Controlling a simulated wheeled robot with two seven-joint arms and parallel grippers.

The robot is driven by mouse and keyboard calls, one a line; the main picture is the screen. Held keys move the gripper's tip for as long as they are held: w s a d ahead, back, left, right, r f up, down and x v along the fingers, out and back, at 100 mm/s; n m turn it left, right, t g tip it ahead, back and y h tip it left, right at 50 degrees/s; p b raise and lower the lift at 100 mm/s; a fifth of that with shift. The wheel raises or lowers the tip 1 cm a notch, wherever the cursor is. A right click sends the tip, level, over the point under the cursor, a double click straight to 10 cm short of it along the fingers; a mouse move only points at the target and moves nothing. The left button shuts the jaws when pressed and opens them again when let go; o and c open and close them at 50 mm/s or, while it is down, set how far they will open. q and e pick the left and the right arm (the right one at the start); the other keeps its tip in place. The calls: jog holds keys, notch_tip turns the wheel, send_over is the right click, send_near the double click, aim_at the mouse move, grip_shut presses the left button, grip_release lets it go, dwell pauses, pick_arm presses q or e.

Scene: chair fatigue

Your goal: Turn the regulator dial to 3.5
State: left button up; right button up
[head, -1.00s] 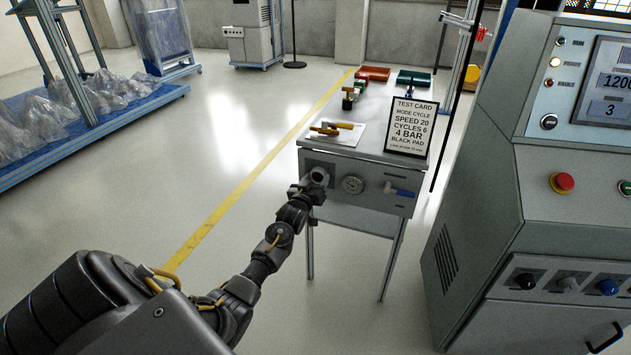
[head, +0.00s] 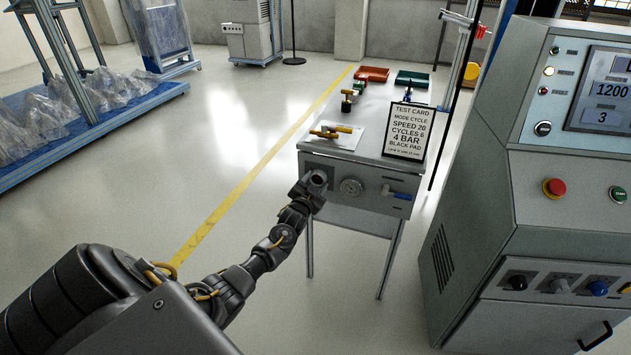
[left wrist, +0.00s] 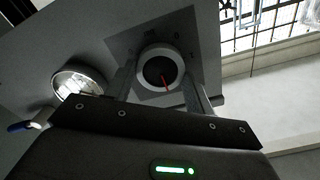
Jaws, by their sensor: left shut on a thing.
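The regulator dial (left wrist: 160,72) is a round knob with a pale rim, a dark face and a red pointer, set on a dark square plate on the front panel of the table. In the left wrist view the red pointer points down and slightly right; the scale marks are too faint to read. My left gripper (left wrist: 163,88) is shut on the dial, one finger at each side. In the head view my left gripper (head: 316,182) hides the dial at the left of the front panel. My right gripper is not in view.
A round gauge (head: 351,187) and a blue-handled valve (head: 396,193) sit right of the dial; the gauge also shows in the left wrist view (left wrist: 77,84). A test card (head: 408,131) reading 4 BAR stands on the table. A grey control cabinet (head: 545,200) stands at right.

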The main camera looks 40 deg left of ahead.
pick_arm(q)
jog(key=shift+f+m+p, duration=0.1)
jog(key=shift+m+p, duration=0.5)
jog(key=shift+m, duration=1.8)
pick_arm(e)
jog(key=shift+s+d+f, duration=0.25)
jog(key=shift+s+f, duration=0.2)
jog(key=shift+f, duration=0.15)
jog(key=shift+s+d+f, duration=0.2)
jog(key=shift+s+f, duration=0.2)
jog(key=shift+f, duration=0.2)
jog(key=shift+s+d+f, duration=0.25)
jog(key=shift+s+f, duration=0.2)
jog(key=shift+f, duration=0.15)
pick_arm(q)
jog(key=o, duration=1)
jog(key=shift+c, duration=0.2)
jog(key=shift+s+d, duration=0.1)
jog(key=shift+s, duration=0.05)
jog(key=p+v, duration=0.1)
jog(key=v, duration=0.9)
jog(key=shift+s, duration=0.2)
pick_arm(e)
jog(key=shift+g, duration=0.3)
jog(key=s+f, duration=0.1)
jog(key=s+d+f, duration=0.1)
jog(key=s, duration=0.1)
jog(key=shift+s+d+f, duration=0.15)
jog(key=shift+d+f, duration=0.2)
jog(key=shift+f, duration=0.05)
